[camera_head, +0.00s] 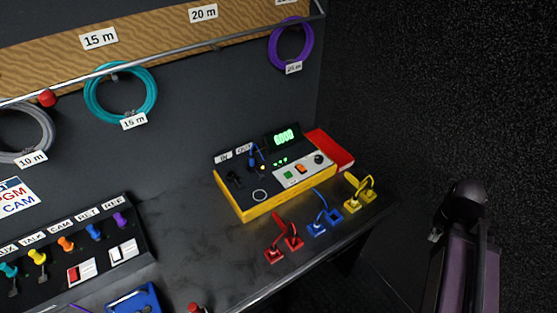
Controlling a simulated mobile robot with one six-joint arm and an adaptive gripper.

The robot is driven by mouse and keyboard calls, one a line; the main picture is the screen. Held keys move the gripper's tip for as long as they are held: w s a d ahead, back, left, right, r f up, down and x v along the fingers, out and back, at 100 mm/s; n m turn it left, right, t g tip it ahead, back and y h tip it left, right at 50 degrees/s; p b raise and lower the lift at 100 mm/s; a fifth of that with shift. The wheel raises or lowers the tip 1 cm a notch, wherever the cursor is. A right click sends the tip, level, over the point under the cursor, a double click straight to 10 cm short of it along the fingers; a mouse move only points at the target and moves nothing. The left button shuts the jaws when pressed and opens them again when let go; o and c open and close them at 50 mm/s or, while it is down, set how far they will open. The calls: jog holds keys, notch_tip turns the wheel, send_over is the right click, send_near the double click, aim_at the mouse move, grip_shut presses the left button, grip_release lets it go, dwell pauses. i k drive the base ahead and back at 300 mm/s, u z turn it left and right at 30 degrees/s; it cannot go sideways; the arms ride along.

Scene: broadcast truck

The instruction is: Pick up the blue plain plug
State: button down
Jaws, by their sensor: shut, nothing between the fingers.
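A pair of blue plugs lies on the dark desk in front of the yellow tester. The near blue plug (317,229) and the far blue plug (336,216) are joined by a short blue cable loop. They are too small for me to tell which is plain. Another blue plug (253,156) stands at the back of the tester's top, near its sockets. Part of my arm (465,215) shows at the right, apart from the desk items. I do not make out my gripper in this view.
Red plugs (274,254) lie left of the blue pair, and yellow plugs (352,203) lie right. The tester (250,208) stands behind them, a red item (335,148) beside it. A switch panel (80,262) and a blue box (140,300) are at left.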

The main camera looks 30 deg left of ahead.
aim_at(252, 161)
jog(key=u, duration=0.55)
jog(key=k, duration=0.1)
jog(key=u, duration=1.15)
jog(key=i, duration=0.15)
jog(key=z, duration=0.15)
